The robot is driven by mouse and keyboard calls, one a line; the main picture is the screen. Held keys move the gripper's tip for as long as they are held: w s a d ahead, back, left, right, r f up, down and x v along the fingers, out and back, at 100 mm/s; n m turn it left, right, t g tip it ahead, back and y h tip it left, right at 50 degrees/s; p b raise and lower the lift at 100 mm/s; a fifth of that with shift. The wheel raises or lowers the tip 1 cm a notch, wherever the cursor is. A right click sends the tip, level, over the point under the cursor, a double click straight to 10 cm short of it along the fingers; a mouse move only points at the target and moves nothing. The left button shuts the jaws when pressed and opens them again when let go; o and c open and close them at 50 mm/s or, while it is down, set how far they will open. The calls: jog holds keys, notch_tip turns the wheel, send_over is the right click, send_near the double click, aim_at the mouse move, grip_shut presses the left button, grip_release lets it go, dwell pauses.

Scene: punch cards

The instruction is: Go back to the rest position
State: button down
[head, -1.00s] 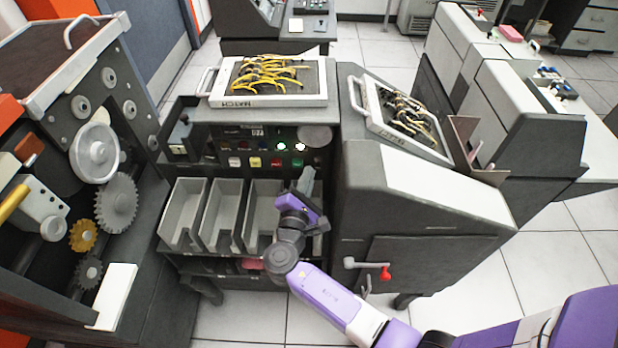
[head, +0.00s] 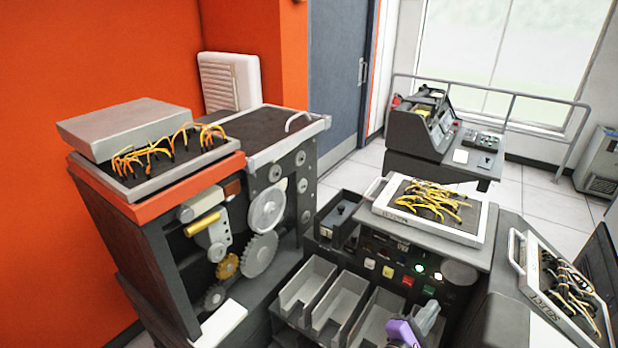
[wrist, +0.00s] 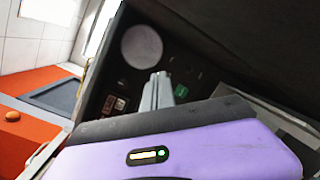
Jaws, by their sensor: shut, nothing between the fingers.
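My gripper (head: 428,316) shows at the bottom right of the head view, in front of the punch-card machine's button panel (head: 405,275). In the wrist view its grey fingers (wrist: 157,92) are together with nothing between them. They point toward the dark panel with a round pale disc (wrist: 141,46) and a green button (wrist: 182,91). My purple wrist fills the bottom of that view. Most of my arm is below the edge of the head view.
Grey card bins (head: 340,303) stand left of my gripper. A tray of yellow wires (head: 385,210) tops the machine, and a second wire tray (head: 520,270) sits to the right. A geared machine (head: 180,270) stands at left by the orange wall (head: 130,50). Open floor (head: 365,168) lies behind.

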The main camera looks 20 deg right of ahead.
jog(key=w+a+f+m+t+y, duration=0.1)
jog(key=w+a+t+y, duration=0.1)
jog(key=w+a+y, duration=0.15)
jog(key=s+a+f+m+t+y+b, duration=0.1)
jog(key=s+a+f+m+t+y, duration=0.1)
jog(key=s+a+y, duration=0.3)
jog(key=s+a+f+m+t+y, duration=0.2)
jog(key=a+y, duration=0.1)
jog(key=a, duration=0.4)
jog(key=s+a+r+m+y+b, duration=0.1)
jog(key=s+a+r+m, duration=0.1)
jog(key=s, duration=0.7)
jog(key=s+a+r+m+y+b, duration=0.2)
jog(key=s+r+m, duration=0.2)
jog(key=s, duration=0.5)
jog(key=s+a+r+m+y+b, duration=0.1)
jog(key=s+r, duration=0.3)
jog(key=s, duration=0.5)
jog(key=shift+s+a+r+m+t, duration=0.3)
jog(key=shift+a+m+t, duration=0.1)
jog(key=shift+m, duration=0.5)
